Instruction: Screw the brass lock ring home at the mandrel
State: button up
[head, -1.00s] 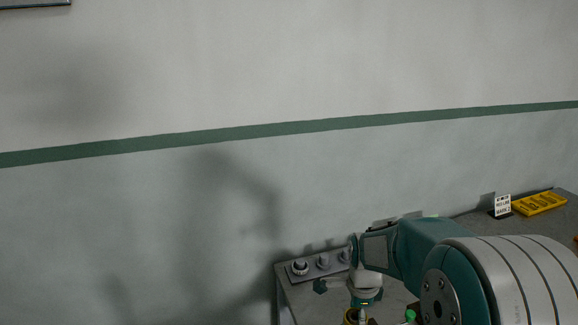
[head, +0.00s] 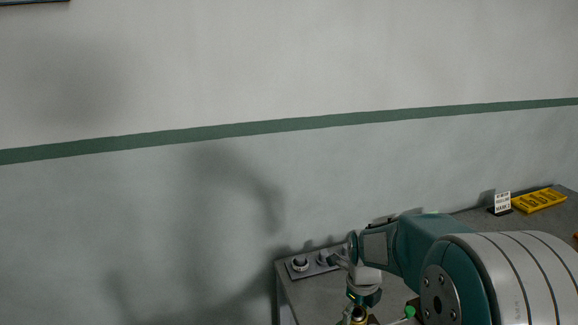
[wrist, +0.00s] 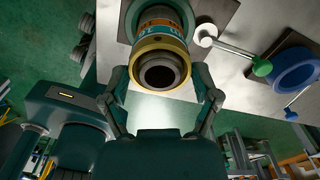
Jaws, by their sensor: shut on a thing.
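The brass lock ring (wrist: 136,75) sits around the dark, hollow end of the mandrel (wrist: 161,72) in the wrist view. Behind the ring the mandrel carries an orange and teal band with markings. My gripper (wrist: 162,92) has one finger on each side of the ring and is shut on it. In the head view my gripper (head: 357,312) is at the bottom edge, over the bench, with a bit of brass visible there. The ring's threads and any gap behind it are hidden.
In the wrist view, a white lever with a green knob (wrist: 262,67) and a blue round part (wrist: 294,70) stand right of the mandrel. In the head view, a plate with knobs (head: 300,265), a small sign (head: 502,202) and a yellow tray (head: 538,200) sit along the bench's wall side.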

jog(key=o, duration=0.9)
jog(key=shift+s+f, duration=0.15)
jog(key=shift+o, duration=1)
